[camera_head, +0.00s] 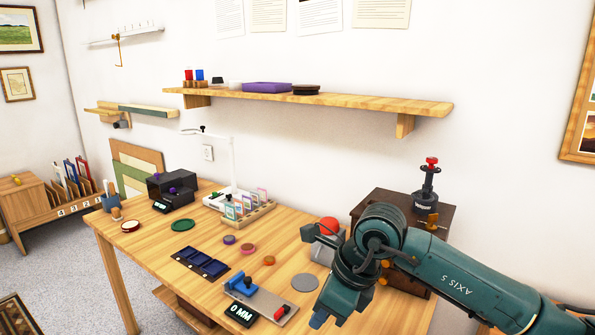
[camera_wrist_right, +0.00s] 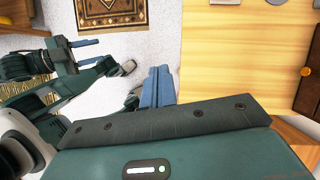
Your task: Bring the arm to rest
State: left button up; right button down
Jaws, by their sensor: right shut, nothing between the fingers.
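A blue-and-grey gauge (camera_head: 260,300) reading "0 MM" and a grey disc (camera_head: 305,282) lie left of the gripper. A shelf (camera_head: 350,100) hangs above.

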jog(key=s+a+r+m+g+y+p, duration=0.2)
jog(key=s+a+r+m+g+y, duration=0.3)
jog(key=s+a+y, duration=0.75)
jog(key=w+d+f+m+t+h, duration=0.25)
jog(key=d+m+t, duration=0.35)
jog(key=m, duration=0.4)
jog(key=w+d+f+m+t+h+p, duration=0.1)
jog(key=w+d+f+m+t+h, duration=0.15)
jog(key=m+t, duration=0.7)
jog(key=w+d+f+m+t+h, duration=0.1)
jog(key=w+d+f+m+t, duration=0.35)
jog(key=m, duration=0.75)
jog(key=s+d+f+m+g+h, duration=0.3)
jog(key=s+d+f+m, duration=0.2)
jog(key=s+f, duration=0.2)
jog(key=s+d+f+m+g+h, duration=0.2)
jog(key=s+d+f+m+h, duration=0.2)
jog(key=s+f, duration=0.3)
notch_tip(320, 180, down, 3)
jog(key=shift+d+r+m+g+p, duration=0.1)
jog(key=shift+d+m+g+p, duration=0.3)
jog(key=shift+d+m, duration=0.15)
jog(key=shift+a+h, duration=0.1)
jog(key=shift+h, duration=0.15)
